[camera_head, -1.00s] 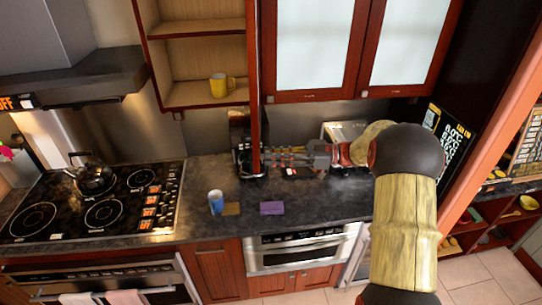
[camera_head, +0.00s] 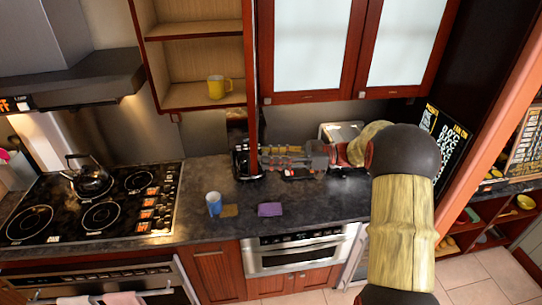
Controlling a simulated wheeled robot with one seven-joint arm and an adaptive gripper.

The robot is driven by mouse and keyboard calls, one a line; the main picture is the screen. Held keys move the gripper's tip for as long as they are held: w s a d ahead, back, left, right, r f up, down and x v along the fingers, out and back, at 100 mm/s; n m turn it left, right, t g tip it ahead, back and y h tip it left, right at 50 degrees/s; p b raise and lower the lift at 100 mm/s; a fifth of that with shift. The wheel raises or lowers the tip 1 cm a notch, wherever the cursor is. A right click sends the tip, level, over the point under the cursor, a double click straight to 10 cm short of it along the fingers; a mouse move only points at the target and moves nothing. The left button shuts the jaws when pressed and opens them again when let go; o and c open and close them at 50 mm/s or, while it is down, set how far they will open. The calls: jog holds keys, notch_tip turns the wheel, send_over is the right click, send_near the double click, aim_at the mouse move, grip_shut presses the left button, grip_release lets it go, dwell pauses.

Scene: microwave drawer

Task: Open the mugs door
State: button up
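The mugs cabinet (camera_head: 194,96) is the wooden open-fronted cupboard at upper left of centre. A yellow mug (camera_head: 216,87) stands on its lowest shelf. Its door (camera_head: 251,80) stands open and shows almost edge-on as a narrow red-brown upright at the right side of the opening. My gripper (camera_head: 266,160) reaches in from the right, at the low end of this door. It seems very close to the door; I cannot tell whether they touch. The fingers are small and dark, so their opening is unclear.
Closed glass-fronted cabinet doors (camera_head: 312,46) hang to the right, just above my arm. On the counter below are a blue cup (camera_head: 214,203), a purple cloth (camera_head: 270,209) and a dark coffee machine (camera_head: 242,160). A stove (camera_head: 75,215) with a kettle (camera_head: 90,178) is at left.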

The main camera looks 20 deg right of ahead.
jog(key=v, duration=1.2)
